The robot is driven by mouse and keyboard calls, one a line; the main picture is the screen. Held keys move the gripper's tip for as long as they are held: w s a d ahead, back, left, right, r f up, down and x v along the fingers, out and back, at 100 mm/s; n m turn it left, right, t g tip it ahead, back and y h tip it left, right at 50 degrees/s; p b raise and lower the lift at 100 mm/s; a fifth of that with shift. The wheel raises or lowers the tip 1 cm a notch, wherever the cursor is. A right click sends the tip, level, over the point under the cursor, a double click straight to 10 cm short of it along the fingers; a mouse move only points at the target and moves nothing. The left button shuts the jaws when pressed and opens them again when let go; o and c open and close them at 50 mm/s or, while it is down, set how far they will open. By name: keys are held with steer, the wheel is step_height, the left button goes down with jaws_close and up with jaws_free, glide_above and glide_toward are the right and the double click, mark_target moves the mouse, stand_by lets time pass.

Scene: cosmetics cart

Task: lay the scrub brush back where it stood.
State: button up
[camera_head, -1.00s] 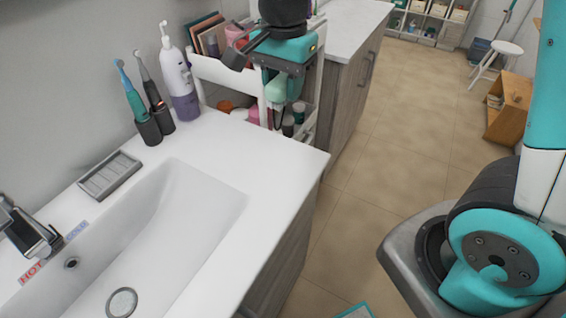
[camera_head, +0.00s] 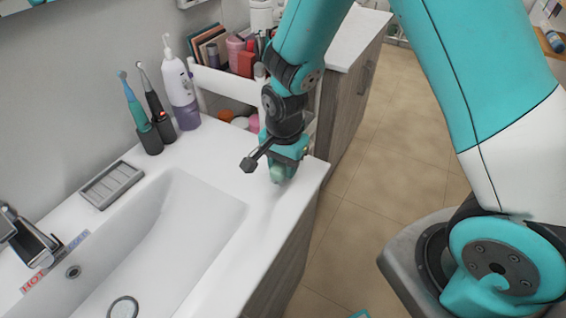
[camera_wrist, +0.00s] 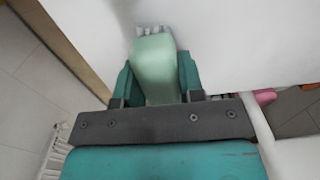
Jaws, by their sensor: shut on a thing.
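The scrub brush (camera_head: 280,173) has a pale green body and is held in my gripper (camera_head: 284,166), low over the white countertop (camera_head: 240,148) near its right end. In the wrist view the brush (camera_wrist: 153,65) sits between the two teal fingers of my gripper (camera_wrist: 158,82), with pale bristles at its far end. The gripper is shut on it. I cannot tell whether the brush touches the counter.
The sink basin (camera_head: 165,235) lies left of the gripper. A soap dish (camera_head: 111,184), two electric toothbrushes (camera_head: 148,115) and a white-purple bottle (camera_head: 181,92) stand at the wall. A white cart (camera_head: 222,84) with cosmetics stands behind. The counter edge is close on the right.

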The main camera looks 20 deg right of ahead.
steer(key=shift+f, duration=0.1)
steer(key=o, duration=0.9)
step_height(320, 180, up, 12)
steer(key=b, duration=0.1)
steer(key=s+a+r+n+y, duration=0.2)
steer(key=s+r+n, duration=0.3)
steer(key=s+n, duration=0.4)
steer(key=s+a+r+n+y, duration=0.2)
steer(key=s+r+n, duration=0.3)
steer(key=s+n, duration=0.4)
steer(key=shift+s+a, duration=0.2)
steer(key=shift+a, duration=0.05)
